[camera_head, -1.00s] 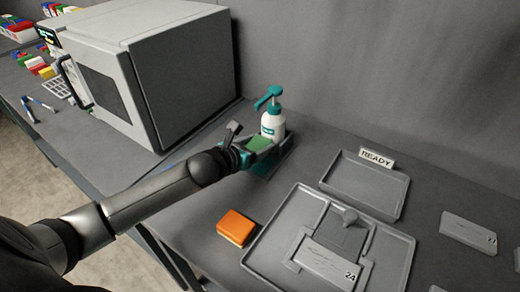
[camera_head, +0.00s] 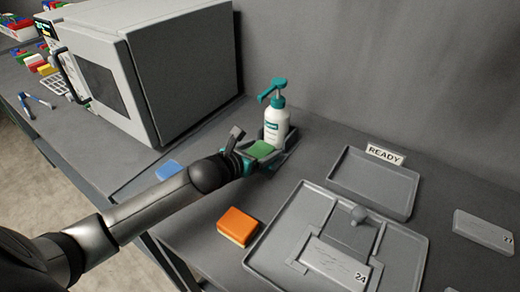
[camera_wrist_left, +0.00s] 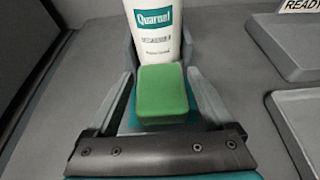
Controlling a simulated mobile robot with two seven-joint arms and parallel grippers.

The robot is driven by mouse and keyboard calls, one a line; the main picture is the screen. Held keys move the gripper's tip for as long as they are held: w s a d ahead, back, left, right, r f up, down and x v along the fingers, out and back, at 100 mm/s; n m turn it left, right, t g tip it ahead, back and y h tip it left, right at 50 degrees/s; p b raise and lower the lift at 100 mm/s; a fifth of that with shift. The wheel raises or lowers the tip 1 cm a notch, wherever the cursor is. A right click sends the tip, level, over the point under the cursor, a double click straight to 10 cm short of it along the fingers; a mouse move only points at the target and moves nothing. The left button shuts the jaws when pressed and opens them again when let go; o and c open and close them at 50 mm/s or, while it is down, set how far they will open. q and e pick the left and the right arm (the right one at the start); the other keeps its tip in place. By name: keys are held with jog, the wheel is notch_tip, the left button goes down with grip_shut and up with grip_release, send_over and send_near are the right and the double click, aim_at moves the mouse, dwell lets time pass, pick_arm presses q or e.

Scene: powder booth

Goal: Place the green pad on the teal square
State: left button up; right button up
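The green pad (camera_head: 262,149) lies between the fingers of my left gripper (camera_head: 268,152), close in front of the white pump bottle. In the left wrist view the green pad (camera_wrist_left: 162,95) sits over the teal square (camera_wrist_left: 126,119), whose surface shows on both sides of it. The pad appears to rest on the square, though its underside is hidden. The left gripper (camera_wrist_left: 162,92) looks open, with narrow gaps between its fingers and the pad's sides. In the head view the gripper hides most of the teal square. My right gripper is not in view.
The white bottle with teal pump (camera_head: 276,125) stands just beyond the fingertips. An orange block (camera_head: 238,226) lies nearer, left of a grey tray (camera_head: 412,262). The READY tray (camera_head: 345,190) is to the right.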

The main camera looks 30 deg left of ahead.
pick_arm(q)
jog(key=shift+o, duration=0.7)
jog(key=shift+r, duration=0.15)
jog(key=shift+p+v, duration=1.25)
jog(key=shift+v, duration=4.75)
